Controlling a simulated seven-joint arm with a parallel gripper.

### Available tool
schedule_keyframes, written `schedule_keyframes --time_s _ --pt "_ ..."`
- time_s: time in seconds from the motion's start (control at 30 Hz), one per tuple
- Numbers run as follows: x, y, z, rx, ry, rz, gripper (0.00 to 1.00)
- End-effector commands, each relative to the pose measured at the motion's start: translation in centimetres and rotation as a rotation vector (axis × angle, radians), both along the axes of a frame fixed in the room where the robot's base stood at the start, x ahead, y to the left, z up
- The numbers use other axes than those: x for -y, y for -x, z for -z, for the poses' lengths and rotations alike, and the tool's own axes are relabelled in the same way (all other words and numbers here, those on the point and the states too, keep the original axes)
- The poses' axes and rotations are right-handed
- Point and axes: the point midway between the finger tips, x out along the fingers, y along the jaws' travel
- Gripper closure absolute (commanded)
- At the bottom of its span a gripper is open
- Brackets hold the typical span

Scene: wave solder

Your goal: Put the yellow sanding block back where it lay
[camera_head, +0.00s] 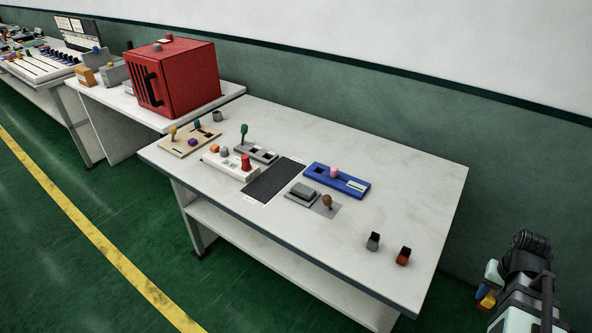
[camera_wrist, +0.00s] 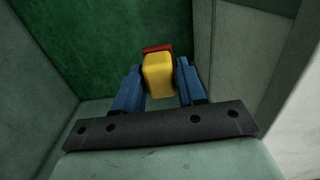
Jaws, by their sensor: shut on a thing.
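The yellow sanding block (camera_wrist: 158,80) is between the two blue fingers of my gripper (camera_wrist: 159,70) in the wrist view, and the gripper is shut on it. A red part shows along the block's far end. In the head view, the block (camera_head: 487,301) shows as a small yellow patch at my gripper (camera_head: 486,294) at the lower right. My gripper is off to the right of the white worktable (camera_head: 400,190), apart from its top. Which spot the block lay on cannot be told from these frames.
On the table are a dark mat (camera_head: 273,181), a blue tray (camera_head: 352,187), a white tray (camera_head: 224,166), a grey block (camera_head: 304,191) and a tan board (camera_head: 186,143). Two small cups, grey (camera_head: 373,241) and orange-red (camera_head: 403,256), stand near the right end. A red machine (camera_head: 185,78) stands beyond.

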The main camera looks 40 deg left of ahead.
Motion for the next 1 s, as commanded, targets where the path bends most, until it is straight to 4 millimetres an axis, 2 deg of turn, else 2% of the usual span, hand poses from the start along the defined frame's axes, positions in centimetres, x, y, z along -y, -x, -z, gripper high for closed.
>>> schedule_keyframes --time_s 0.47,0.63,0.77,1.0 --pt "0.0 0.0 0.0 0.000 0.000 0.000 0.88" --pt "0.0 -0.7 -0.8 0.001 0.000 0.019 0.88" --pt "0.0 -2.0 -2.6 0.003 0.000 0.069 0.88" --pt "-0.3 -5.4 -8.4 0.004 0.000 0.183 0.88"
